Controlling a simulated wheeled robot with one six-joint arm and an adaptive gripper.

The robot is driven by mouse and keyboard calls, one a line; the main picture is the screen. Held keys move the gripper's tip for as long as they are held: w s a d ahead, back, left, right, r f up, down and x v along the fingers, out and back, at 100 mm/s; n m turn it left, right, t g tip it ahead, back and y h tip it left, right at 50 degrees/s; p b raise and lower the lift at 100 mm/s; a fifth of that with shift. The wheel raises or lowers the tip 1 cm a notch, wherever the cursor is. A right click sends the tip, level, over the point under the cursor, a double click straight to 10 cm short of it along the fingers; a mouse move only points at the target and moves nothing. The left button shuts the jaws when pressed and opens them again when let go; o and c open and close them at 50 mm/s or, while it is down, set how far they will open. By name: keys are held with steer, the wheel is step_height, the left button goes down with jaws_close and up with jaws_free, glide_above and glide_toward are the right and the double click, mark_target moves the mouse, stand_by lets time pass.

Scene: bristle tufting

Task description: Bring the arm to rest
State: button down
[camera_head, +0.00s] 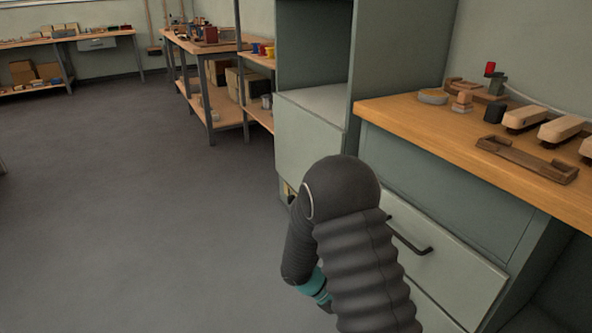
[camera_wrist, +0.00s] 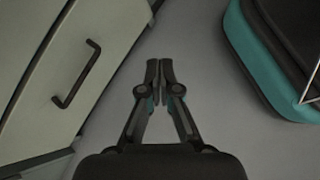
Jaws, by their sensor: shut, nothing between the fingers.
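My gripper (camera_wrist: 166,72) is in the wrist view, its two dark fingers together at the tips with nothing between them. Below it is grey floor. The drawer front with a black handle (camera_wrist: 77,74) is to its left, apart from the fingers. In the head view my dark, ribbed arm is folded in front of the workbench's drawers, and it hides part of them. The gripper itself cannot be made out in the head view.
The wooden bench top (camera_head: 410,115) on the right holds a wooden tray (camera_head: 527,160), several brush-like blocks and a small device with a red knob (camera_head: 490,69). A drawer handle (camera_head: 408,236) sticks out beside my arm. Open floor (camera_head: 130,210) lies to the left.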

steer(key=s+r+m+t+y, duration=0.2)
steer(key=s+r+m+y, duration=0.1)
steer(key=r, duration=0.8)
steer(key=s+r+m+t+y+p, duration=0.1)
steer(key=s+r+m+t+y, duration=0.2)
steer(key=s+r+m, duration=0.2)
steer(key=s+a+r+m+t+y+p, duration=0.1)
steer(key=s+r+m+t+y, duration=0.2)
steer(key=s+r, duration=0.6)
step_height(320, 180, up, 8)
steer(key=shift+s+f+m+y, duration=0.1)
steer(key=shift+s+m+y, duration=0.05)
steer(key=shift+m+y, duration=0.3)
